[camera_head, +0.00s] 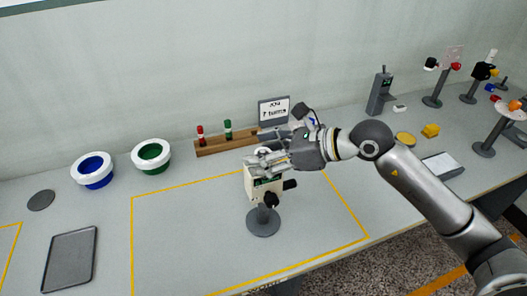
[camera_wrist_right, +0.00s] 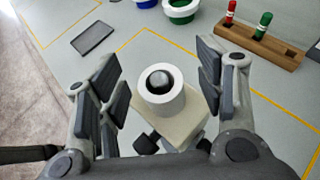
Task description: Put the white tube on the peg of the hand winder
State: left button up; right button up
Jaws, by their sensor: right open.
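The hand winder (camera_head: 262,188) is a cream box with dark knobs, on a grey stand with a round base. The white tube (camera_wrist_right: 158,108) stands on top of its cream body (camera_wrist_right: 187,133) in the right wrist view. The dark rounded end of the peg (camera_wrist_right: 158,81) shows inside the tube's bore, so the tube is around the peg. My right gripper (camera_head: 264,162) is over the winder, and its fingers partly hide the tube in the head view. In the right wrist view the fingers are open, one on each side of the tube, with gaps to it. My left gripper is not in view.
Blue (camera_head: 92,170) and green (camera_head: 151,156) bowls with white rims and a grey tray (camera_head: 71,259) are at left. The yellow-marked area left of the winder is clear.

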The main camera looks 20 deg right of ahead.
jog(key=shift+d, duration=0.1)
jog(key=v, duration=1.2)
dwell(0.5)
